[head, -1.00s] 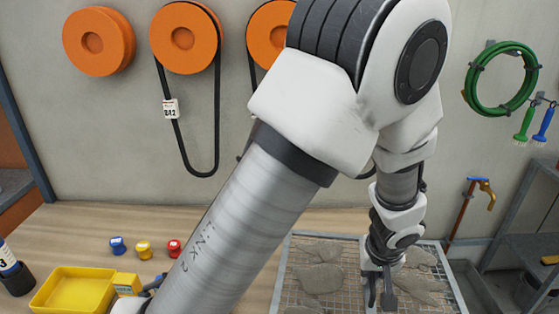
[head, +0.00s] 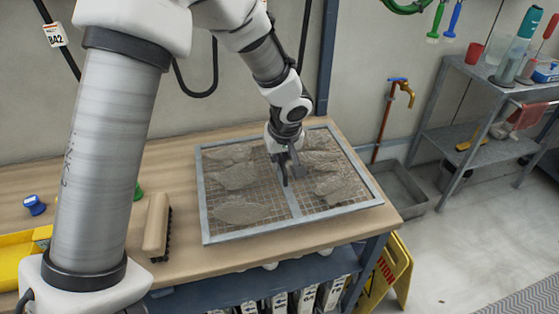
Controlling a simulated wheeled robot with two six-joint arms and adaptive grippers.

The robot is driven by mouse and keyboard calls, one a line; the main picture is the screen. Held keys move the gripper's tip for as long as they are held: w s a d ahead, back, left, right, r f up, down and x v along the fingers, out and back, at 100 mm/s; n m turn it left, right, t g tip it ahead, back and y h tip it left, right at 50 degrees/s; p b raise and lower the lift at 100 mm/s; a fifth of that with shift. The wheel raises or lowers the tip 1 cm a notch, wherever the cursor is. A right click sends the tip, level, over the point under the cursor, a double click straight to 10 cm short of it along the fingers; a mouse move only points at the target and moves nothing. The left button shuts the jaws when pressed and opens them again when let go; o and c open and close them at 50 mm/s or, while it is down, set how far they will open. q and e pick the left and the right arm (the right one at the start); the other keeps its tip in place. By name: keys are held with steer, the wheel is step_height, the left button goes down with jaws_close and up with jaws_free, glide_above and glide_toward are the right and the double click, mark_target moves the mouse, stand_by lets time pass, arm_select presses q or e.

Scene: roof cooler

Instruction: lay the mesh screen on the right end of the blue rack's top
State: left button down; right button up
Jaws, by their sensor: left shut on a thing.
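The mesh screen (head: 222,238) is a grey-framed rectangle of wire mesh with a middle bar and several grey, matted patches. It lies flat over the right part of the wooden top, on it or just above it; I cannot tell which. My left gripper (head: 289,172) points down at the screen's middle and is shut on the screen, by its middle bar. The wooden top (head: 385,216) is carried by a blue frame (head: 372,250), the only blue rack-like thing in view. My right gripper is out of view.
A brush (head: 157,226) lies left of the screen, with a blue-capped pot (head: 35,205) and a yellow tray (head: 18,262) further left. A yellow caution sign (head: 388,272) stands by the right end. A red standpipe (head: 386,125) and grey shelves (head: 440,130) are behind and right.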

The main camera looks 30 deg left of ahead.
mark_target(281, 165)
arm_select(q)
steer(key=shift+w+a+r, duration=0.1)
steer(key=shift+w+a, duration=0.3)
steer(key=shift+w, duration=0.4)
steer(key=shift+w+a+f, duration=0.2)
steer(key=shift+w, duration=0.05)
step_height(281, 165, down, 4)
steer(key=shift+w+r, duration=0.1)
steer(key=shift+r, duration=0.15)
steer(key=shift+f, duration=0.1)
steer(key=c, duration=1.2)
jaws_free()
